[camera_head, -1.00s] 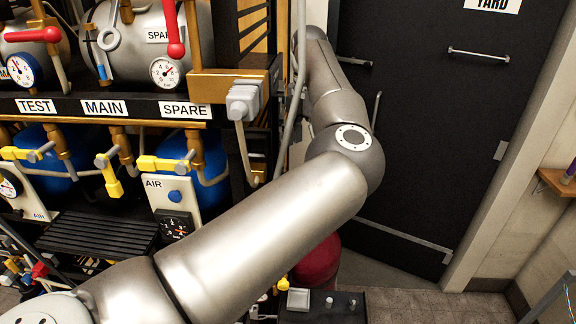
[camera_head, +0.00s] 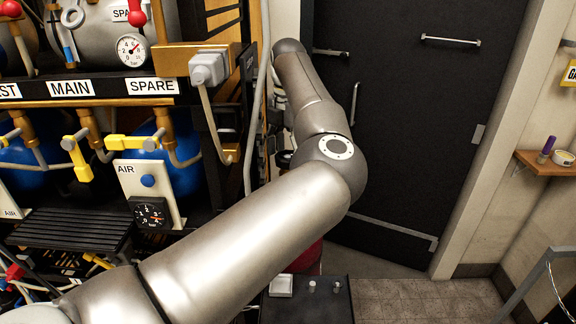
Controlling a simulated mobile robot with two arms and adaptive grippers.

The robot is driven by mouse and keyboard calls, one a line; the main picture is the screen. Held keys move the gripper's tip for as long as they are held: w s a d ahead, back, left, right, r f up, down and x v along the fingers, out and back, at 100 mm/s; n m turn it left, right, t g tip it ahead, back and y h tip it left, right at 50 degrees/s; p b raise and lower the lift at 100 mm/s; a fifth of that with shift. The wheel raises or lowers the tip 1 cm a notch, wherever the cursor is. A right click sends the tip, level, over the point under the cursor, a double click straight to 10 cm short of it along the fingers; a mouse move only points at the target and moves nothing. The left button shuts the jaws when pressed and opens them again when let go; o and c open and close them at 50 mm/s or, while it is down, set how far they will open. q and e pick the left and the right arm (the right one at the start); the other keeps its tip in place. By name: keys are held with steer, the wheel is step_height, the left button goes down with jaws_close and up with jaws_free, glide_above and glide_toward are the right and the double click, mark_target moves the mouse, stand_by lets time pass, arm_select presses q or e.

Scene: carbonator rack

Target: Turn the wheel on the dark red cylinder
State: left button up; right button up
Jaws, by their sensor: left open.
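The dark red cylinder (camera_head: 308,260) stands on the floor between the rack and the dark door. Only a small lower part shows below my left arm; its top and wheel are hidden behind the arm. My left arm crosses from the lower left, bends at the elbow and reaches up and away. My left gripper (camera_head: 283,157) shows only as a small dark part behind the forearm, near the rack's right side. It is open, but its fingertips are mostly hidden, and I cannot tell whether it touches anything. My right gripper is not in view.
The rack (camera_head: 85,104) with gauges, yellow-handled valves and blue tanks fills the left. A dark box (camera_head: 335,302) with knobs stands in front of the cylinder. The dark door (camera_head: 420,120) is behind, and a small wooden shelf (camera_head: 545,170) is at right.

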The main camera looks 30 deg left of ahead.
arm_select(q)
steer(key=shift+f, duration=0.25)
steer(key=shift+w+a, duration=0.1)
steer(key=shift+a, duration=0.1)
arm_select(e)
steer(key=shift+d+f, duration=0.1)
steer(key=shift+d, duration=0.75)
